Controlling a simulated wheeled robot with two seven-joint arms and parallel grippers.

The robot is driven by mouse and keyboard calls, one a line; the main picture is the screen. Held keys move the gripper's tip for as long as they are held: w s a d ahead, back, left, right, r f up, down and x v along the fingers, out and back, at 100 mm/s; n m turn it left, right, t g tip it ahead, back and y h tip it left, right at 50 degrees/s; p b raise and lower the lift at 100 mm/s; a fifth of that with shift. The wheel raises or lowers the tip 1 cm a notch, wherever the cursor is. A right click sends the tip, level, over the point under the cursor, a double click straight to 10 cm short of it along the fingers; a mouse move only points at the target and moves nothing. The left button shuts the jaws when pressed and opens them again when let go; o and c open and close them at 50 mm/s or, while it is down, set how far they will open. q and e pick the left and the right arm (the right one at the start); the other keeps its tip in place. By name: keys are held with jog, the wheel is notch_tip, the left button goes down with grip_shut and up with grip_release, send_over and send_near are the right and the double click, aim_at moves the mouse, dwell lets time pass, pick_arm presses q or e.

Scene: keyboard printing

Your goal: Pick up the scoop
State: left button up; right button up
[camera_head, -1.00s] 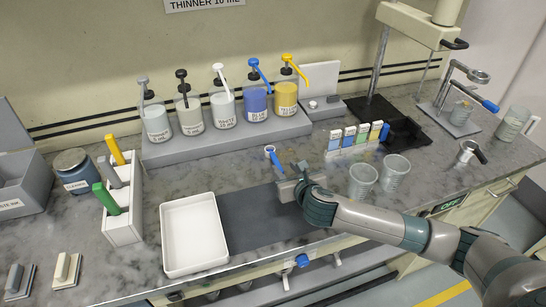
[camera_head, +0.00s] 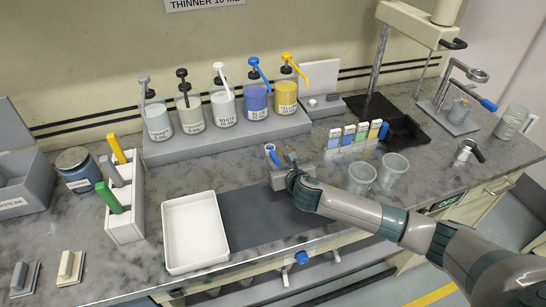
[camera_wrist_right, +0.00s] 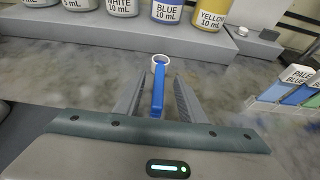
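The scoop (camera_head: 271,151) has a blue handle and a pale ring-shaped end, and lies on the marbled counter in front of the pump bottles. In the right wrist view the scoop (camera_wrist_right: 158,88) lies between the two fingers, its ring end pointing away past the fingertips. My right gripper (camera_head: 281,160) is at the scoop, with its fingers along both sides of the handle. In the wrist view the right gripper (camera_wrist_right: 157,90) is open, with a gap on each side of the handle. My left gripper is not in view.
A white tray (camera_head: 194,232) and a dark mat (camera_head: 262,224) lie in front. Several pump bottles stand on a grey riser (camera_head: 228,143) behind. Two clear cups (camera_head: 361,178) stand to the right, near small color-labelled blocks (camera_head: 347,137).

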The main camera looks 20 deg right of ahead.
aim_at(275, 157)
jog(key=shift+p+x, duration=0.7)
jog(key=shift+x, duration=1.1)
jog(key=shift+w+f, duration=0.45)
jog(key=shift+w, duration=0.2)
grip_shut()
